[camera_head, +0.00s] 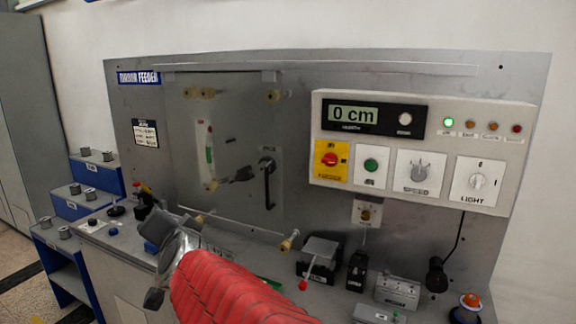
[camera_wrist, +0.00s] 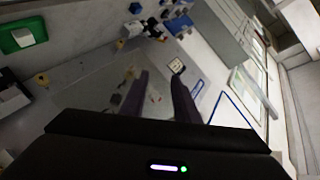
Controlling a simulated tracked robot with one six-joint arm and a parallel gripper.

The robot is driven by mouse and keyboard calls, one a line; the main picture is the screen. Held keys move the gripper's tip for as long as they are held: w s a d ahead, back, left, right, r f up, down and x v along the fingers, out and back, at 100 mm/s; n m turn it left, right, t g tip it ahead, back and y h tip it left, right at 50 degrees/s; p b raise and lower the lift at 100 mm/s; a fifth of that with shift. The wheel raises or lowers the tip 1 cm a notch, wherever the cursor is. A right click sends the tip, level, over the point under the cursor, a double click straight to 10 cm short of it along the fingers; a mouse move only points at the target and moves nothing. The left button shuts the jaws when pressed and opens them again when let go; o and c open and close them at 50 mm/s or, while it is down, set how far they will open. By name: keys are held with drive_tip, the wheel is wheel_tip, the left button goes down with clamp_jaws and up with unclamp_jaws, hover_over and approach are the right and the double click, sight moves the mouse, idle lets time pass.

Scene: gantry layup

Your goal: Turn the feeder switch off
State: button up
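The control box (camera_head: 413,152) is on the upper right of the grey panel in the head view. At its lower left is a yellow plate with a red rotary switch (camera_head: 329,159), probably the feeder switch; its small label and exact setting are hard to read. A green light (camera_head: 449,121) is lit at the box's upper right. In the wrist view my gripper (camera_wrist: 160,78) has two dark fingers apart with nothing between them. In the head view my red-sleeved arm is low in front of the panel, below and left of the switch, not touching it.
A green button (camera_head: 371,166), a speed knob (camera_head: 419,170) and a light knob (camera_head: 477,181) sit right of the switch. A black handle (camera_head: 268,183) and a horizontal rod (camera_head: 232,220) stick out from the panel. Small devices crowd the bench below.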

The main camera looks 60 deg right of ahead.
drive_tip(key=s+d+r+m+g+h, duration=0.1)
drive_tip(key=s+d+r+m+h, duration=0.2)
drive_tip(key=d, duration=0.4)
drive_tip(key=s+d+r+m+g+h, duration=0.1)
drive_tip(key=s+d+m+g+h, duration=0.1)
drive_tip(key=d+m+h, duration=0.35)
drive_tip(key=m+g+h, duration=0.3)
drive_tip(key=m+g, duration=0.5)
drive_tip(key=m, duration=0.3)
approach(328, 163)
drive_tip(key=a, duration=0.6)
drive_tip(key=shift+s+r, duration=0.15)
drive_tip(key=shift+s, duration=0.3)
drive_tip(key=shift+d+n, duration=0.15)
drive_tip(key=shift+n, duration=0.1)
drive_tip(key=d, duration=0.4)
drive_tip(key=w+d, duration=0.1)
drive_tip(key=d, duration=0.4)
drive_tip(key=w+d, duration=0.1)
drive_tip(key=d, duration=0.3)
drive_tip(key=shift+d, duration=0.25)
drive_tip(key=shift+c, duration=0.5)
clamp_jaws()
